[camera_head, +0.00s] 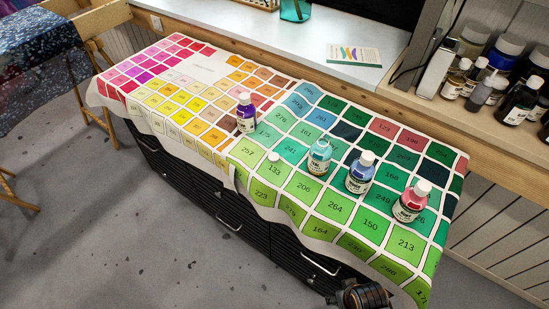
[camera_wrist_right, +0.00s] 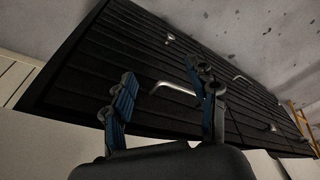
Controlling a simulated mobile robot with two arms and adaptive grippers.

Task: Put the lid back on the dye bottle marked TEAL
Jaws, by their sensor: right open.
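The teal dye bottle (camera_head: 320,160) stands upright on the green side of the colour-chart cloth, and its top shows no white lid; its label is too small to read surely. A small white lid (camera_head: 273,157) lies on the cloth to the left of it, apart from the bottle. My right gripper (camera_wrist_right: 165,95) is open and empty in the right wrist view, facing the dark slatted cabinet front. A dark part of my right arm shows at the bottom edge of the head view. My left gripper is in neither view.
White-capped bottles stand nearby: purple (camera_head: 246,115) at the left, blue (camera_head: 359,174) and red (camera_head: 408,204) to the right of the teal one. The cloth (camera_head: 236,172) hangs over the cabinet's (camera_head: 190,183) front edge. A shelf with several bottles (camera_head: 515,100) is at the right.

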